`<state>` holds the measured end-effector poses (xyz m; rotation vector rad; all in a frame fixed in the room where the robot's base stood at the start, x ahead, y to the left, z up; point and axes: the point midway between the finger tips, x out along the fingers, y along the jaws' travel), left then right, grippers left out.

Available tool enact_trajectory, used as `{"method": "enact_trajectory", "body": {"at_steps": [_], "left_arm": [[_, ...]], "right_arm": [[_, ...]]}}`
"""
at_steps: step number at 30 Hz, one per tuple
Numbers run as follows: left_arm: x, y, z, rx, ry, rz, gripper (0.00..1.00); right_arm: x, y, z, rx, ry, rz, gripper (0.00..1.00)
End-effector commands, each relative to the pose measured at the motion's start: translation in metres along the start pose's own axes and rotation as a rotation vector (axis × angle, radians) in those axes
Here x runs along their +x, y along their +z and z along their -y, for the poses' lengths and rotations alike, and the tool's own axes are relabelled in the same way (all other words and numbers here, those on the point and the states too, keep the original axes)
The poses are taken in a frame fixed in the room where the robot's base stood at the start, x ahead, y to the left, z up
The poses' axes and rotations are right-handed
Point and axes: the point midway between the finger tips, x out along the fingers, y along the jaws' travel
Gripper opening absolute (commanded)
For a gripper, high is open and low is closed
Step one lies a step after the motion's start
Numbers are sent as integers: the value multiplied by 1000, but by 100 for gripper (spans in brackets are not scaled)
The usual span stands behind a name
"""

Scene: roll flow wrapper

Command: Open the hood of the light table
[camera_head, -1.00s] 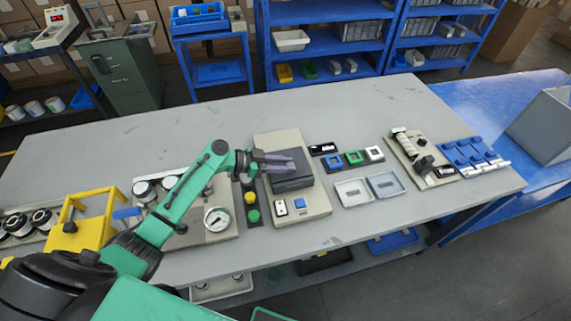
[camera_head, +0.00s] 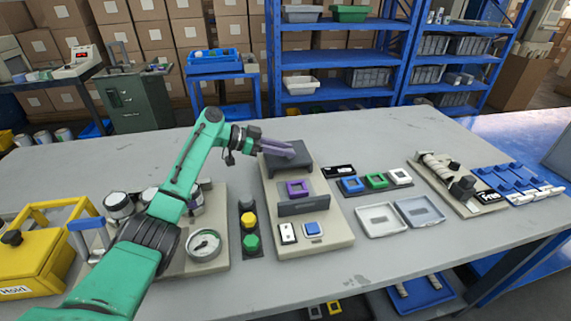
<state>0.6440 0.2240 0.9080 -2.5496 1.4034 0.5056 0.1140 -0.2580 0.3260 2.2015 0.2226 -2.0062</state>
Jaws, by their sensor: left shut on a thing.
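The light table (camera_head: 330,236) has a beige base and stands in the middle of the workbench, with a white switch and a blue button at its front. Its dark grey hood (camera_head: 300,160) is raised at the back of the base. Under it, a purple square frame (camera_head: 297,189) sits in the uncovered area behind a low dark front wall. My left gripper (camera_head: 284,149) is at the upper part of the hood and is shut on it; the exact contact of the fingertips is partly hidden. My right gripper is not in view.
A pressure gauge (camera_head: 204,244) and a signal light stack (camera_head: 249,222) stand left of the light table. Blue, green and white square frames and two shallow trays (camera_head: 381,220) lie right of it. The bench behind is clear.

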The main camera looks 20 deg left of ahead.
Motion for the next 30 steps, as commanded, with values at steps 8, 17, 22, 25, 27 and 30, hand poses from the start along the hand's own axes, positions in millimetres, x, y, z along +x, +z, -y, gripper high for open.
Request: {"method": "enact_trajectory", "body": {"at_steps": [8,17,22,25,27,30], "left_arm": [[0,0,-1,-1,2,3,51],[0,0,-1,0,1,2,62],[-13,1,0,1,-2,2,62],[-37,2,0,1,-3,3,62],[-58,2,1,2,-4,4,62],[-89,2,0,1,-3,4,62]], "right_arm": [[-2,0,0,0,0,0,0],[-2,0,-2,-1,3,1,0],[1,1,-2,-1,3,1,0],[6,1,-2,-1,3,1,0],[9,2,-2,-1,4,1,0],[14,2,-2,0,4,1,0]]}}
